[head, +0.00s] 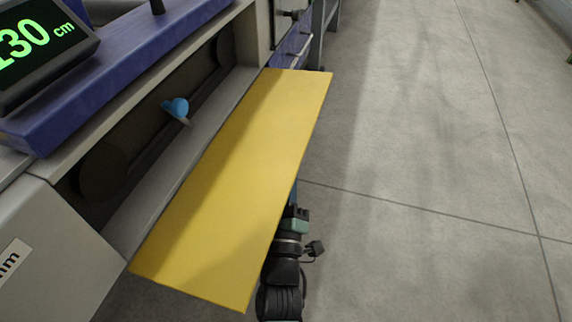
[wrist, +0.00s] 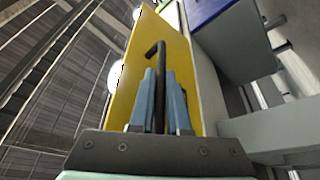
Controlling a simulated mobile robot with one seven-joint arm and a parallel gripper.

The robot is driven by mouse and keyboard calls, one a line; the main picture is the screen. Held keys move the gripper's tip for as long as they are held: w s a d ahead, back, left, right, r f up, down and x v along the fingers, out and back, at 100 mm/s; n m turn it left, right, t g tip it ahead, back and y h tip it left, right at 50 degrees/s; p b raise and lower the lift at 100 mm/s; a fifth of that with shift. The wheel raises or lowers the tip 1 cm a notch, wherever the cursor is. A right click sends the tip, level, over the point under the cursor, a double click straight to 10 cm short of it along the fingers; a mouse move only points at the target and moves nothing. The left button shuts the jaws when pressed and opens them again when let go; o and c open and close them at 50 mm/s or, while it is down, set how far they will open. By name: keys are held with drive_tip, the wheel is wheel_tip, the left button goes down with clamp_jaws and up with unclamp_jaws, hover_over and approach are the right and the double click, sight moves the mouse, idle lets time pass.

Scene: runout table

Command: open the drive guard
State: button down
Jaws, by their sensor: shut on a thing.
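The drive guard (head: 235,185) is a flat yellow panel. In the head view it is swung out from the machine and lies open, sloping over the floor beside the opening. In the wrist view the guard (wrist: 173,60) shows its face with a dark bent handle (wrist: 157,62) on it. My gripper (wrist: 158,100) has its blue-grey fingers shut on this handle. In the head view my wrist (head: 290,235) shows at the guard's outer edge, and the fingers are mostly hidden behind the panel.
The opened bay holds a dark belt with rollers (head: 103,170) and a blue knob (head: 177,108). A display reading 130 cm (head: 40,45) sits on the blue beam (head: 110,75) above. The grey floor (head: 430,170) to the right is clear.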

wheel_tip(320, 180, up, 3)
drive_tip(key=p, duration=0.4)
drive_tip(key=shift+d+p, duration=0.15)
drive_tip(key=shift+p, duration=0.25)
drive_tip(key=shift+f, duration=0.1)
drive_tip(key=c, duration=0.9)
unclamp_jaws()
drive_tip(key=shift+s, duration=0.1)
drive_tip(key=p+v, duration=0.3)
drive_tip(key=v, duration=1)
drive_tip(key=shift+f, duration=0.1)
